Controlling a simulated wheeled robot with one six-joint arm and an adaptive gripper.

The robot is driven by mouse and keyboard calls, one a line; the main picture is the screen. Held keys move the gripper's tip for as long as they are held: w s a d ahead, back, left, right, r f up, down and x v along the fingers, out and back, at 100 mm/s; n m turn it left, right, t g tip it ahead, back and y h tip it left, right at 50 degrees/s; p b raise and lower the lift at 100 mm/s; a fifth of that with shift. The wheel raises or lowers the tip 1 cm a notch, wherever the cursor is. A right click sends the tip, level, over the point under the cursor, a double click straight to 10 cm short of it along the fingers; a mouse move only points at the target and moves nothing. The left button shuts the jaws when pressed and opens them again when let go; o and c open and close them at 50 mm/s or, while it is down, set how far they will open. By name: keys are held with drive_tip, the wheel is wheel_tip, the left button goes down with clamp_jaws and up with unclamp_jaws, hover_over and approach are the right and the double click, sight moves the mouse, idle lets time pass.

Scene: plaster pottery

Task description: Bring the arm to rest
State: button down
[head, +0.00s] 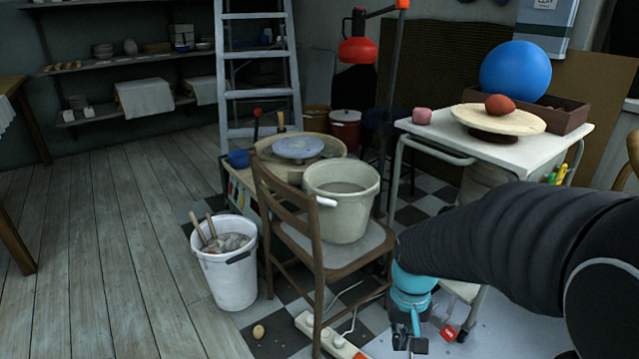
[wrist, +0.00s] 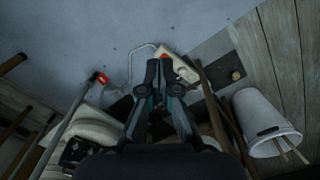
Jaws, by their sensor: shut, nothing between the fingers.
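My gripper (head: 409,339) shows at the lower right of the head view, below a turquoise wrist joint, pointing down beside the wooden chair (head: 321,257). In the wrist view my gripper (wrist: 166,66) has its two dark fingers close together at the tips, shut and empty. It hangs above the floor, apart from the bucket on the chair. My black-sleeved arm crosses the right side of the head view and hides part of the white table's legs.
A cream bucket (head: 341,212) stands on the chair. A white bucket (head: 227,276) with tools stands left of it. A power strip (head: 322,335) lies on the floor near my gripper. A white table (head: 574,127) holds a blue ball (head: 515,70). The wooden floor at left is clear.

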drive_tip(key=s+r+t+p, duration=0.1)
drive_tip(key=s+r+t, duration=0.2)
drive_tip(key=r, duration=0.6)
drive_tip(key=s+r+t+p, duration=0.2)
drive_tip(key=s+r+t, duration=0.1)
drive_tip(key=s+r, duration=0.4)
wheel_tip(320, 180, up, 2)
drive_tip(key=shift+r, duration=0.15)
drive_tip(key=shift+s, duration=0.1)
